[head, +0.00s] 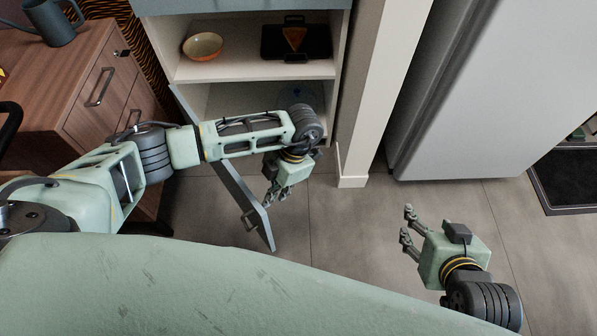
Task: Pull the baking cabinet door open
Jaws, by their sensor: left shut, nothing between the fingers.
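The baking cabinet (252,70) stands at the top of the head view with its shelves exposed. Its grey-blue door (236,186) is swung well out from the cabinet's left side, over the floor. A dark handle (249,220) shows near the door's free end. My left gripper (273,197) is shut and empty, pointing down just right of the door, on its inner side. I cannot tell whether it touches the door. My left forearm hides part of the door and the lower shelf. My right gripper (406,227) is open and empty over the floor, away from the door.
An orange-rimmed bowl (203,46) and a dark tray with a pizza slice (295,40) sit on the upper shelf. A wooden drawer unit (85,85) stands left, a grey fridge (470,90) right. Floor between my grippers is clear.

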